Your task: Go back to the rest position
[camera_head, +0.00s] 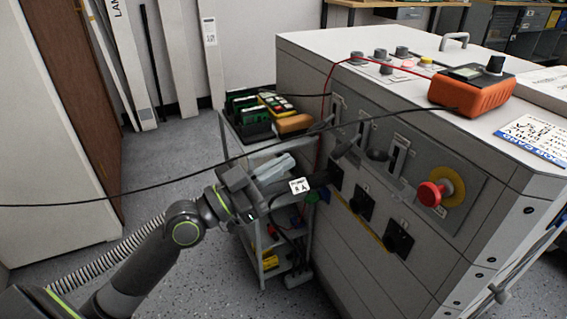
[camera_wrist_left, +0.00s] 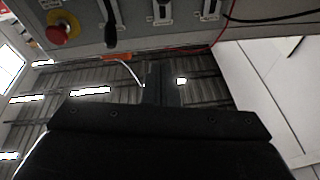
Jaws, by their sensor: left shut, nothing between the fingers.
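My left arm comes in from the lower left in the head view. My right gripper is not in view.
A small cart (camera_head: 262,247) with green and yellow items stands left of the cabinet, behind my gripper. An orange meter (camera_head: 472,92) lies on the cabinet top. A black cable (camera_head: 110,197) crosses the head view. Grey floor (camera_head: 180,150) is open at the left.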

